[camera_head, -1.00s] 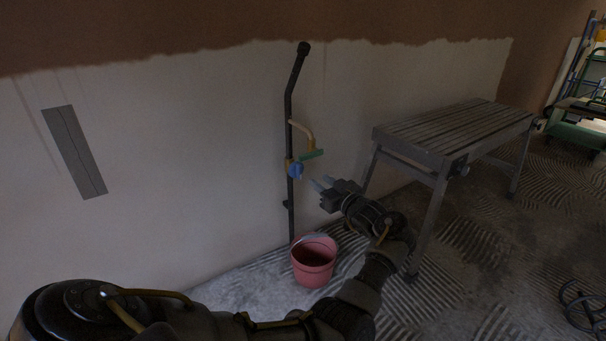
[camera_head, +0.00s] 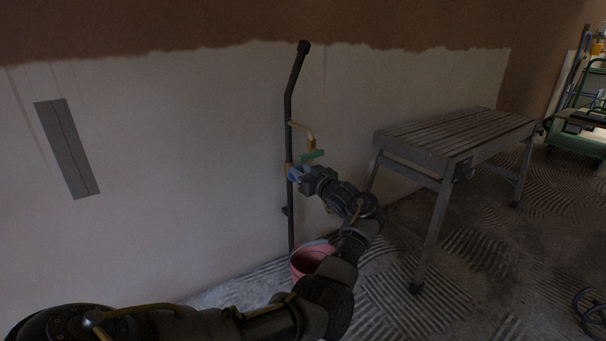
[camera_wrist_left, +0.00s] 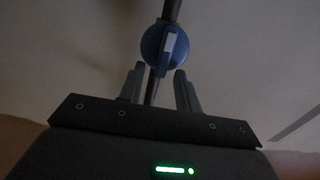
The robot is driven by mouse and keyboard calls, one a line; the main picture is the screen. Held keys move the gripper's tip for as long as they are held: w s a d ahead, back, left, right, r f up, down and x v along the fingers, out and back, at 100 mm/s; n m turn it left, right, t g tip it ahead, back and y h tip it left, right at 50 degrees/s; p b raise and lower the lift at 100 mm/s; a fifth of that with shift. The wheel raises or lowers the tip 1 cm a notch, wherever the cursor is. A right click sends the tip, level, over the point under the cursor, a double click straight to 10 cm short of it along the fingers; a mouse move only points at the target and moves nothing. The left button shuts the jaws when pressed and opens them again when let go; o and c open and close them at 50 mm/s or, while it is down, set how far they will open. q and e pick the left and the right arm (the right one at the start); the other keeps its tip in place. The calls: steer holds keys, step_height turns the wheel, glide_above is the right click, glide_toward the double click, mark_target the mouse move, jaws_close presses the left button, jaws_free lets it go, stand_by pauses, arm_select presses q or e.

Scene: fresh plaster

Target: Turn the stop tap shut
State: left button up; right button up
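The stop tap is a round blue handle (camera_head: 291,173) on a dark upright pipe (camera_head: 290,215) against the wall. My left gripper (camera_head: 297,174) is at the handle in the head view and hides part of it. In the left wrist view the blue handle (camera_wrist_left: 157,46), with a pale raised bar across it, lies just beyond my fingertips (camera_wrist_left: 160,75). The two fingers are apart with nothing between them except the view of the pipe behind. I cannot tell whether a fingertip touches the handle. My right gripper is out of view.
A pink bucket (camera_head: 308,262) stands on the floor below, partly hidden by my arm. A slatted workbench (camera_head: 450,135) stands to the right.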

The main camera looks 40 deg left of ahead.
arm_select(q)
jaws_close()
